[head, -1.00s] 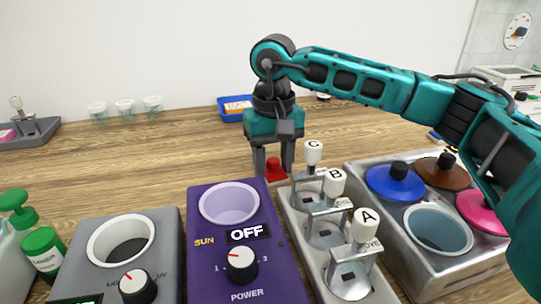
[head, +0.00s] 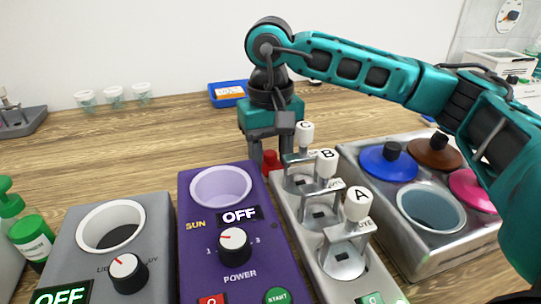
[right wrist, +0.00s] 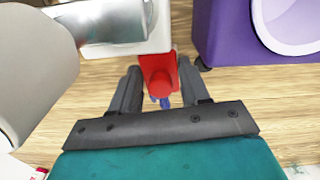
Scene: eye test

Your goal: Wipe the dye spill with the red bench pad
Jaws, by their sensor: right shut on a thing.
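The red bench pad (head: 269,158) is between the fingers of my right gripper (head: 270,168), behind the purple machine and the dye dispenser. In the right wrist view the red pad (right wrist: 158,75) shows between the two dark fingers (right wrist: 157,92). My right gripper is shut on it and points down. A small blue patch (right wrist: 161,101) shows at the pad's edge on the wood; I cannot tell whether it is the dye spill. No other spill is visible in the head view; machines hide part of the bench. My left gripper is not in view.
The purple machine (head: 205,245) and the dispenser with knobs A, B and C (head: 300,225) stand close in front of the gripper. A steel unit with coloured lids (head: 430,255) is right. A blue tray (head: 222,101) and cups (head: 114,97) stand behind. Bench at left-middle (head: 150,150) is clear.

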